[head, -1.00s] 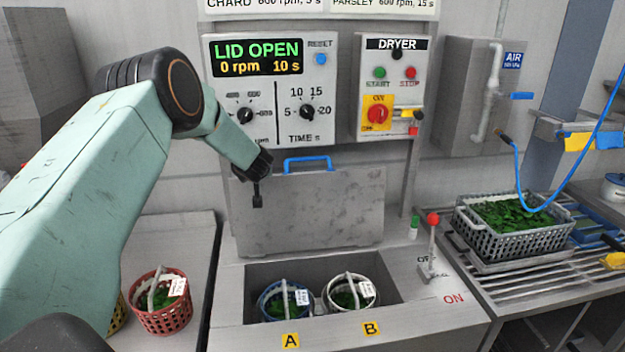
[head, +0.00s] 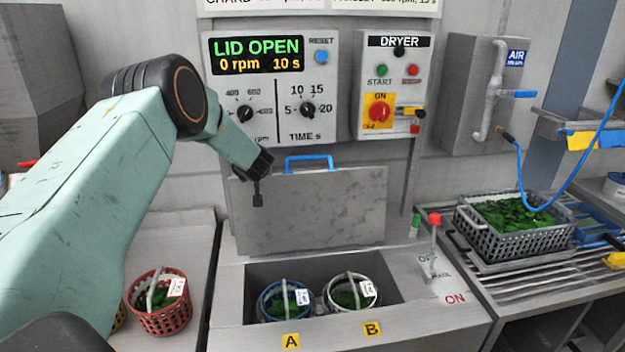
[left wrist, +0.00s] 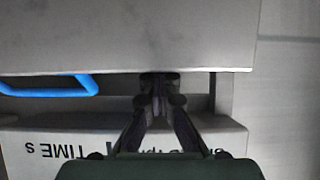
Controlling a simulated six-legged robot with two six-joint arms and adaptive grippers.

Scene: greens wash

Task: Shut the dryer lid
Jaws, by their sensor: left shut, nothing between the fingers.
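The grey dryer lid (head: 315,212) stands open and upright behind the dryer well, with a blue handle (head: 309,160) on its top edge. The display (head: 257,55) reads LID OPEN, 0 rpm, 10 s. My left gripper (head: 258,200) is shut and empty, at the upper left part of the lid. In the left wrist view the fingers (left wrist: 158,85) overlap the lid's edge (left wrist: 130,45), with the blue handle (left wrist: 50,87) to the left; I cannot tell whether they touch the lid. My right gripper is out of view.
A blue basket (head: 282,302) and a white basket (head: 352,295) with greens sit in the open well, behind labels A and B. A red-knobbed lever (head: 434,240) stands right of the lid. A red basket (head: 160,302) is at left, a grey crate (head: 510,232) at right.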

